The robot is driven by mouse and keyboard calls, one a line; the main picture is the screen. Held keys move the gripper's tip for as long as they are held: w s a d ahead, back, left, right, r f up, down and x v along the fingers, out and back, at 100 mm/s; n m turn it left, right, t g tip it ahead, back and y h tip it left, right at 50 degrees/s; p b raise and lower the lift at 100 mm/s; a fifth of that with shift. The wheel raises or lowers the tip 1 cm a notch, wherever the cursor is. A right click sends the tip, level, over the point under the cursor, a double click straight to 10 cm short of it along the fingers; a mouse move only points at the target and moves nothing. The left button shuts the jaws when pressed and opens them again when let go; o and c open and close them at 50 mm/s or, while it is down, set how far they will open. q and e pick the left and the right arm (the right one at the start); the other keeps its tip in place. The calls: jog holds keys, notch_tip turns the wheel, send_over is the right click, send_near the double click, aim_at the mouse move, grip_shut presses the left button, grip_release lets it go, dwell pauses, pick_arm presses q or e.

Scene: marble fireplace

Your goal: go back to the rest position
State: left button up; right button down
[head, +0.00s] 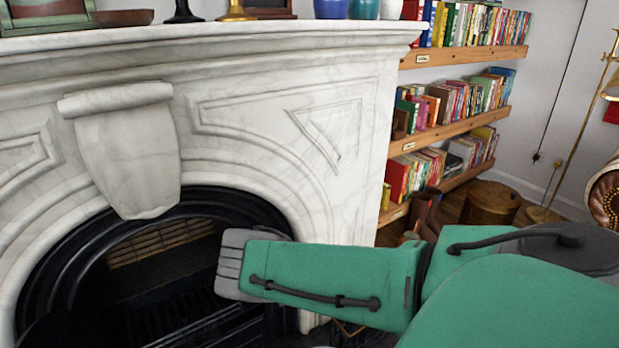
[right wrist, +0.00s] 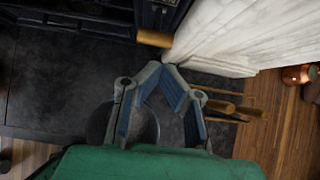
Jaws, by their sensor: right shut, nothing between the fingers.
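My right arm in its green cover comes in from the right in the head view and lies across the front of the white marble fireplace (head: 340,215). Its grey end is in front of the dark firebox opening (head: 165,270); I cannot make out fingers there. In the right wrist view my right gripper (right wrist: 162,68) has its two blue-grey fingers meeting at the tips, shut and empty. It is above the dark hearth slab (right wrist: 50,80). My left gripper is in neither view.
The mantel shelf (head: 250,36) carries vases, a candlestick and a bowl. Bookshelves (head: 465,130) stand at the right, with a wooden drum (head: 490,203) and a leather armchair (head: 606,195) nearby. In the right wrist view a copper pot (right wrist: 298,74) stands on the wooden floor (right wrist: 270,120).

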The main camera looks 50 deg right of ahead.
jog(key=shift+a+r, duration=0.15)
jog(key=shift+a, duration=0.2)
jog(key=s+a+m+g+h, duration=0.1)
jog(key=s+a+m+g, duration=0.35)
jog(key=s+m, duration=0.9)
jog(key=s+a+r+m+y, duration=0.1)
jog(key=s+a+r+m, duration=0.1)
jog(key=s+a+m, duration=0.2)
jog(key=s+a+r+m+g+y, duration=0.1)
jog(key=s+a+r+m, duration=0.2)
jog(key=a+m, duration=0.5)
jog(key=s+a+r+m+g+y, duration=0.1)
jog(key=s+a+r+m, duration=0.2)
jog(key=s+a+m, duration=0.3)
jog(key=a, duration=0.5)
jog(key=shift+r, duration=0.15)
